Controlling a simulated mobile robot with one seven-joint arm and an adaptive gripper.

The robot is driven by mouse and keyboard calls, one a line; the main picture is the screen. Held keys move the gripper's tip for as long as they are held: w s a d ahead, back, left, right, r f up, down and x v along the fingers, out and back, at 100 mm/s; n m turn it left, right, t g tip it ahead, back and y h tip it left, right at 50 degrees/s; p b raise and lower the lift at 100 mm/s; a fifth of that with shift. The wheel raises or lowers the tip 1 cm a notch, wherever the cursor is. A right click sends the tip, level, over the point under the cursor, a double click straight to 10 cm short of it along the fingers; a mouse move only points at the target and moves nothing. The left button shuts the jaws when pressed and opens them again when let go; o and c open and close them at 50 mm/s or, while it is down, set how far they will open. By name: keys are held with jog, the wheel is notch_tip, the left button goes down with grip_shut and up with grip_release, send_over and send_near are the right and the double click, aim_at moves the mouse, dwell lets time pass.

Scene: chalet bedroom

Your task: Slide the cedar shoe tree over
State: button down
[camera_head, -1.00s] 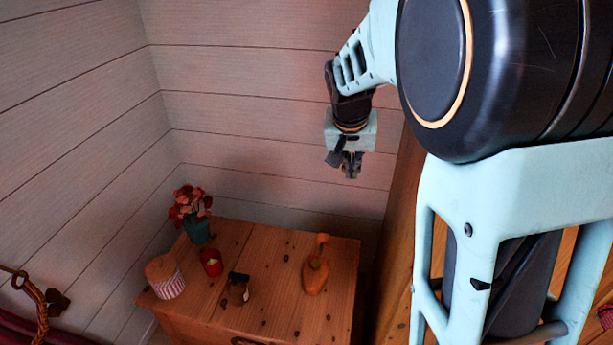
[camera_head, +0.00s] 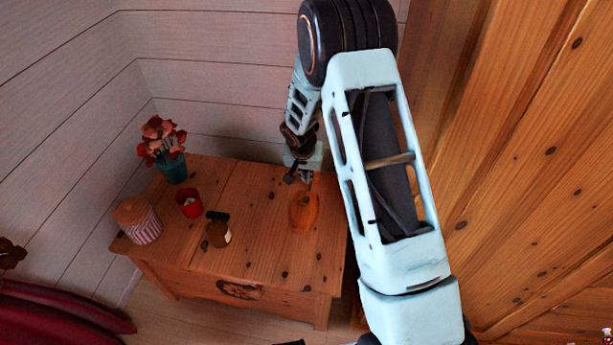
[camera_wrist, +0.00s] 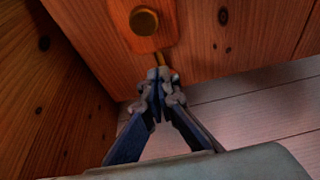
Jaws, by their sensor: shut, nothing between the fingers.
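The cedar shoe tree (camera_head: 304,211) is an orange-brown wooden piece lying on the right part of the wooden chest top (camera_head: 262,250). In the wrist view its body (camera_wrist: 166,35) and round knob (camera_wrist: 144,20) show at the top edge. My gripper (camera_head: 308,179) is low over the back of the chest, just behind the shoe tree. Its fingers (camera_wrist: 163,77) are shut and empty, close to the near end of the shoe tree in the wrist view. I cannot tell whether they touch it.
A small brown bottle (camera_head: 219,233), a red candle cup (camera_head: 190,204), a striped lidded jar (camera_head: 138,222) and a potted red flower (camera_head: 165,150) stand to the left. A plank wall (camera_head: 220,80) is behind the chest, a wooden panel (camera_head: 530,170) to the right.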

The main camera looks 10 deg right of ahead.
aim_at(308, 188)
jog(key=b+x, duration=0.1)
jog(key=x, duration=0.5)
jog(key=shift+w+d+f, duration=0.1)
jog(key=shift+w+f, duration=0.05)
jog(key=shift+f, duration=0.2)
